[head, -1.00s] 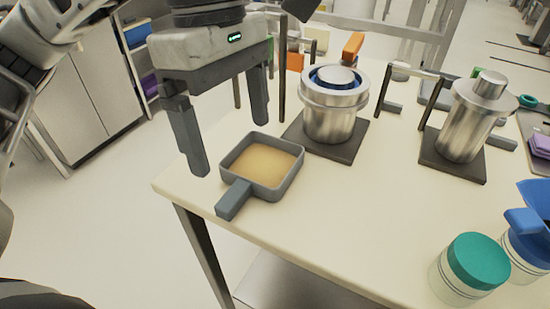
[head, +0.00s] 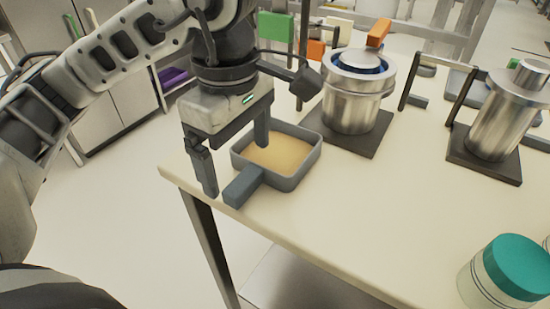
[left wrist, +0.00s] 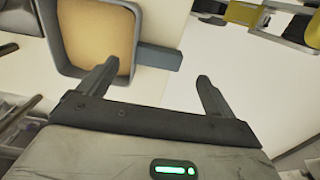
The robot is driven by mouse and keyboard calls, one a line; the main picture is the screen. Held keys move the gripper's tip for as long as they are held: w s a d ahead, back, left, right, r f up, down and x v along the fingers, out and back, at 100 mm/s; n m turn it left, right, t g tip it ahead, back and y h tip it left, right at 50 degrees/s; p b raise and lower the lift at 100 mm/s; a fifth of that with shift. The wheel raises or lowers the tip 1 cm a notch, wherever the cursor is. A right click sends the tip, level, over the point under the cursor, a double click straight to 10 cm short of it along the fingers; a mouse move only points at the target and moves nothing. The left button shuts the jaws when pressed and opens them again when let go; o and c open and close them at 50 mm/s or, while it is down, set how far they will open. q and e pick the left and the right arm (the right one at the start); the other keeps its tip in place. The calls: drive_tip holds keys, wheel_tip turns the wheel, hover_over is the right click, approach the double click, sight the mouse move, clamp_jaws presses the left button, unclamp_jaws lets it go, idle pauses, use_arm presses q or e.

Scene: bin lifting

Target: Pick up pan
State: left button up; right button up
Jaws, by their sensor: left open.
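The pan (head: 308,160) is a square grey pan with a tan inside and a short blocky handle. It sits on the table near its left corner, handle toward the front left. My right gripper is not in view.
The pan stands on a cream table (head: 340,220). Behind it a steel pot (head: 350,105) stands on a dark base, with a second steel vessel (head: 500,120) to the right. A teal-lidded jar (head: 515,268) is at the front right. The table's middle is clear.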

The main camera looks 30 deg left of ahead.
sight(244, 180)
use_arm(q)
drive_tip(key=f, duration=0.4)
drive_tip(key=shift+w+d, duration=0.1)
drive_tip(key=shift+w, duration=0.1)
drive_tip(key=c, duration=1.1)
